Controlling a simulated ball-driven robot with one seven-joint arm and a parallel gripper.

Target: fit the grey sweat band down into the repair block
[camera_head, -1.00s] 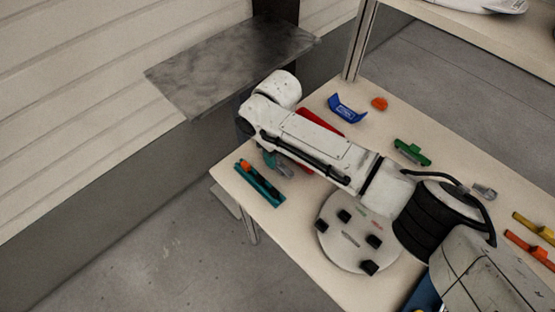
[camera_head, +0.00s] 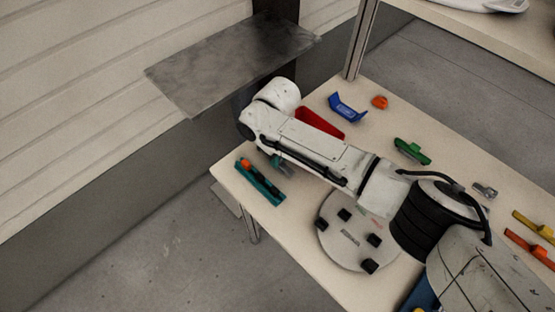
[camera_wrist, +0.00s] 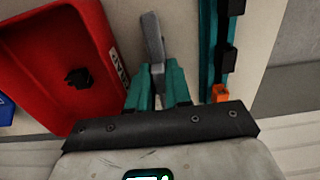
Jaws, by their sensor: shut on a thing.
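My gripper (camera_wrist: 157,75), with teal fingers, is shut on a slim grey piece, which I take as the sweat band (camera_wrist: 152,38). The piece sticks out beyond the fingertips, over the bare tabletop. In the head view my arm mostly hides the gripper (camera_head: 280,161), and I cannot make out the band there. A red open tray (camera_wrist: 60,55) with a dark part inside and a partly readable label lies left of the gripper in the wrist view; it also shows behind my arm (camera_head: 320,123). I cannot tell for certain which thing is the repair block.
A teal rail (camera_head: 264,186) with black clips and an orange piece lies near the table's left edge, close beside my gripper. A round white plate (camera_head: 337,255) carries several black blocks. A blue tray (camera_head: 347,107), an orange piece (camera_head: 380,102) and a green piece (camera_head: 411,151) lie behind.

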